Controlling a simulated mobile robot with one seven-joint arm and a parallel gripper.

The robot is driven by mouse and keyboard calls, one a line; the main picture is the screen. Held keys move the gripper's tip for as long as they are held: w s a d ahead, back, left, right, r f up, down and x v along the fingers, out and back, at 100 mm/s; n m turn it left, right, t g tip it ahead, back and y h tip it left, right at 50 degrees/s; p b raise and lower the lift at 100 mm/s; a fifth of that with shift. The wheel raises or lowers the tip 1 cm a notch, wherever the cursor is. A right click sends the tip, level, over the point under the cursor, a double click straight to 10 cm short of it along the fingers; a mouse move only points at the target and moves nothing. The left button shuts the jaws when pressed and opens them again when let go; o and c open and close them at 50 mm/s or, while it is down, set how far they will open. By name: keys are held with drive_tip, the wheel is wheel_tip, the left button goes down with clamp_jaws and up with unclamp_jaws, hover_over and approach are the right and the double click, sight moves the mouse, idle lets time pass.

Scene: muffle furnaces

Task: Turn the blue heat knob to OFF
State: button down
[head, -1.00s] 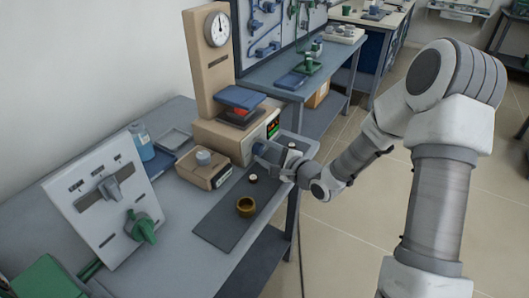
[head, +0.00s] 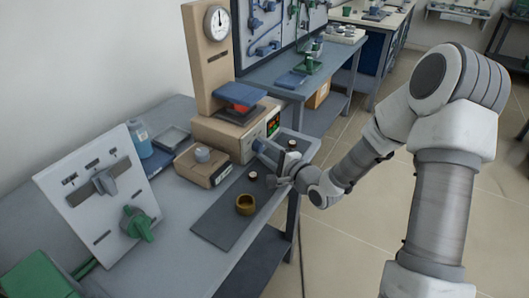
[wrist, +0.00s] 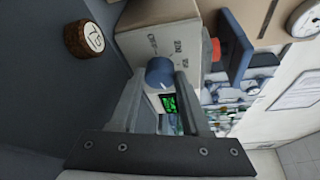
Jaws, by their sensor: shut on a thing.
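The blue heat knob (wrist: 160,73) is round and sits on the front of a beige furnace (wrist: 165,38), beside a lit green display (wrist: 168,103). In the wrist view it lies between the fingertips of my gripper (wrist: 159,82), which is shut on it. The lettering on the panel is sideways and the knob's pointer is too small to read. In the head view, my gripper (head: 268,154) is at the front of the furnace (head: 222,133), below its display (head: 273,124).
A brass cup (head: 245,205) and a small white-topped piece (head: 253,175) sit on the dark mat (head: 215,220). A panel with a green handle (head: 138,224) stands at left.

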drive_tip(key=c, duration=0.7)
unclamp_jaws()
drive_tip(key=shift+o, duration=0.2)
drive_tip(key=shift+s+d, duration=0.1)
drive_tip(key=p+v, duration=0.6)
drive_tip(key=v, duration=1.1)
drive_tip(key=shift+s, duration=0.15)
